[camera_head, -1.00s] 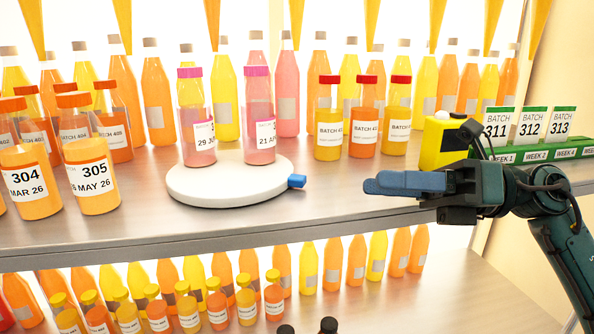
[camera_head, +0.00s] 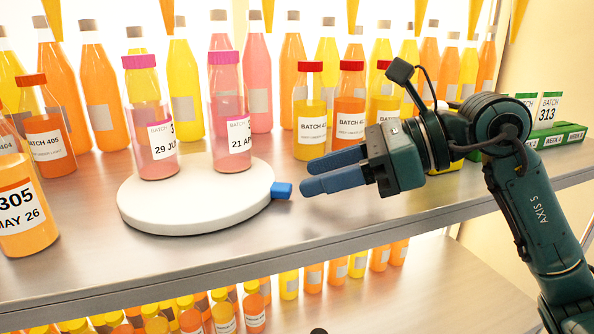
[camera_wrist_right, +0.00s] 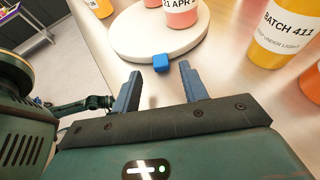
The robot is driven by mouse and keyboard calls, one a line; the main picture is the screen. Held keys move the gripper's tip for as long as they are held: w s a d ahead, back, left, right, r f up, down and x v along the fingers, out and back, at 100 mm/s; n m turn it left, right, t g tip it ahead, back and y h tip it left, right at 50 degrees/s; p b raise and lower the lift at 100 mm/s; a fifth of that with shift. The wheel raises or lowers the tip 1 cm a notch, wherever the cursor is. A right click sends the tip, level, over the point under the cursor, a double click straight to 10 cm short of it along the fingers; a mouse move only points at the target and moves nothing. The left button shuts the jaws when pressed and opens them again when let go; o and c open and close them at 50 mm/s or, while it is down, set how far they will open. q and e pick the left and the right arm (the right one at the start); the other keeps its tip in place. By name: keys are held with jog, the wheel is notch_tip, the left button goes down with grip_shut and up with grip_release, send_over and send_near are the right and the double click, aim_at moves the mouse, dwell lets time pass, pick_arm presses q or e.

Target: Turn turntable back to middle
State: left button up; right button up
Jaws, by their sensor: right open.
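The white round turntable (camera_head: 200,215) sits on the upper shelf and carries two pink bottles with magenta caps, one (camera_head: 152,130) at its left and one (camera_head: 229,120) at its right. A blue tab (camera_head: 281,190) sticks out from its right edge. My right gripper (camera_head: 305,177) is open, just right of the tab, with its blue fingers pointing left toward it. In the right wrist view the tab (camera_wrist_right: 161,62) lies ahead of the two open fingers (camera_wrist_right: 157,82), apart from them and nearly centred between them. My left gripper is not in view.
Red-capped bottles (camera_head: 350,105) stand behind my right gripper. Orange bottles (camera_head: 28,215) stand left of the turntable. A green rack with cards (camera_head: 560,135) is at the right. The shelf front (camera_head: 345,230) is clear. More bottles stand on the lower shelf.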

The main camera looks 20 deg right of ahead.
aim_at(280, 186)
jog(key=shift+x, duration=1.95)
jog(key=shift+c, duration=0.4)
grip_shut()
